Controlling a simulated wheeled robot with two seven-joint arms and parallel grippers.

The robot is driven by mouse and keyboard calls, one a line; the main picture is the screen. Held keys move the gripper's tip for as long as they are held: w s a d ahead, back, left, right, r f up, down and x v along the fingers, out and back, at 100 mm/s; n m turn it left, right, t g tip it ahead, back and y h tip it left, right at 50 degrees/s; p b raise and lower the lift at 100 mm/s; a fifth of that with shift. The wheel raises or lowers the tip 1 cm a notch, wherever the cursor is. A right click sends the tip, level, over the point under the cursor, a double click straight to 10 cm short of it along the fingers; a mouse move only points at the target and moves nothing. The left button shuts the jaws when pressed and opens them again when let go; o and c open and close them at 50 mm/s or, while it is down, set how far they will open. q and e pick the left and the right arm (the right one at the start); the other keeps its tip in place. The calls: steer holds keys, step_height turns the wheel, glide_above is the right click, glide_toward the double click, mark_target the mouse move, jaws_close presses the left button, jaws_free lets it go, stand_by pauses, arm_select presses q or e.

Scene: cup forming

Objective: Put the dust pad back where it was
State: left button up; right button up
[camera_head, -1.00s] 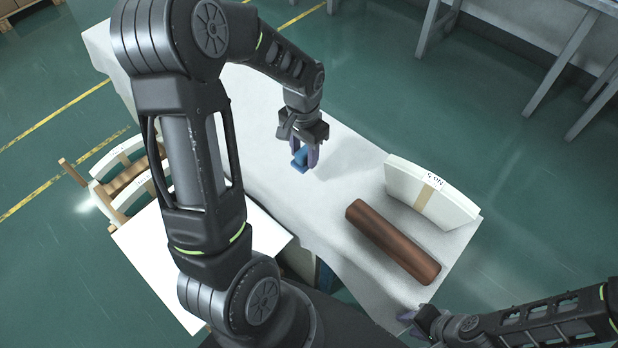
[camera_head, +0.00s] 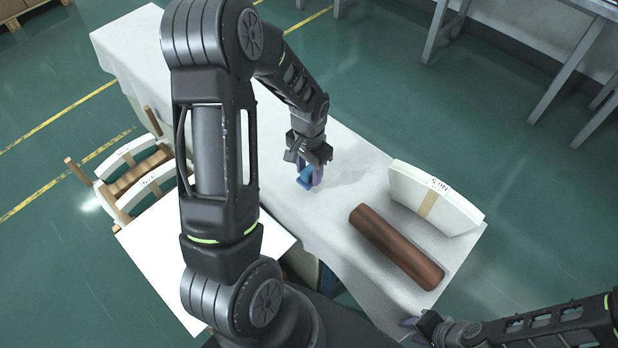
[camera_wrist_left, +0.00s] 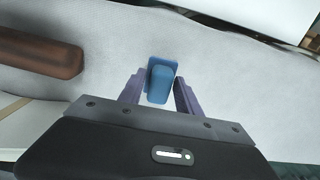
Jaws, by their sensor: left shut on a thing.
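The dust pad is a small blue block (camera_head: 305,178) with a flat base and a raised grip. My left gripper (camera_head: 310,176) is shut on it, low over the white-covered table (camera_head: 340,237). In the left wrist view the blue pad (camera_wrist_left: 161,82) sits between the two purple fingers of the left gripper (camera_wrist_left: 160,92). I cannot tell if the pad touches the cloth. My right gripper (camera_head: 412,326) is at the table's front right corner, seen small from above; its finger opening is unclear.
A brown cylinder (camera_head: 396,245) lies on the table to the right of the pad, and shows in the left wrist view (camera_wrist_left: 40,56). A white curved stack labelled No.5 (camera_head: 440,195) stands behind it. A white board (camera_head: 150,250) and wooden rack (camera_head: 135,175) are at left.

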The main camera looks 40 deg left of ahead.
mark_target(309, 179)
arm_select(q)
steer(key=shift+f, duration=1.85)
steer(key=shift+f, duration=0.2)
steer(key=o, duration=1.3)
steer(key=shift+r, duration=0.1)
step_height(309, 179, up, 12)
steer(key=shift+r, duration=0.15)
